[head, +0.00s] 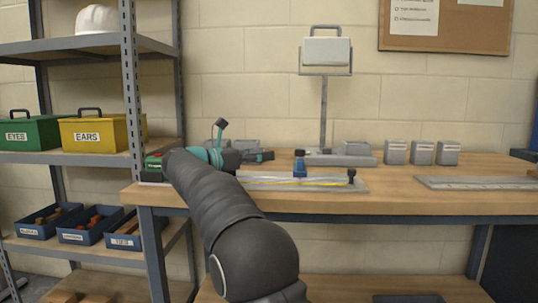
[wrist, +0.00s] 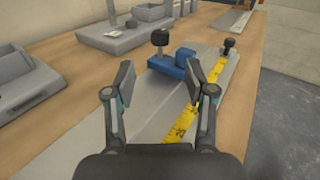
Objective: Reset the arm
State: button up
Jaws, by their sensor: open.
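My gripper (head: 264,155) is above the bench, at the left end of a flat metal plate (head: 347,188), and points right along it. In the wrist view my gripper (wrist: 161,82) is open, its two fingers wide apart with nothing between them. Past the fingertips a blue block (wrist: 180,63) with a black knob sits on the plate (wrist: 150,110); the block also shows in the head view (head: 300,169). A yellow measuring tape (wrist: 180,128) lies along the plate, partly hidden by the right finger.
A wooden workbench (head: 440,195) holds a grey stand (head: 324,110), several grey boxes (head: 421,152) and a metal strip (head: 480,183). A shelf at the left carries green (head: 35,133) and yellow (head: 95,134) cases, blue bins (head: 85,225) and a white helmet (head: 97,20).

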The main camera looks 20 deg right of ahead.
dwell(0.4)
notch_tip(320, 180, up, 11)
jog(key=a+n+t+y, duration=0.2)
jog(key=n+t+y, duration=0.1)
jog(key=n+t, duration=1.1)
jog(key=s+a+f+n+t+y, duration=0.35)
jog(key=s+a+n+y, duration=0.35)
jog(key=n+y, duration=0.85)
jog(key=s+a+f+n+g+y, duration=0.1)
jog(key=s+a+f+n+g, duration=0.2)
jog(key=s+f+n, duration=0.4)
jog(key=s+a+f+n+g+y, duration=0.1)
jog(key=s+a+f+n+g, duration=0.1)
jog(key=s+f+n+g, duration=0.35)
jog(key=s+d+f+n+g+h, duration=0.1)
jog(key=s+f+n, duration=0.4)
jog(key=s+f, duration=0.5)
jog(key=s+d+f+n+g+h, duration=0.1)
jog(key=s+d+f+n+g, duration=0.2)
jog(key=s+f, duration=0.8)
jog(key=shift+s+f+n+g+h, duration=0.15)
jog(key=shift+f+n+g+h, duration=0.2)
jog(key=shift+f+n+g, duration=0.45)
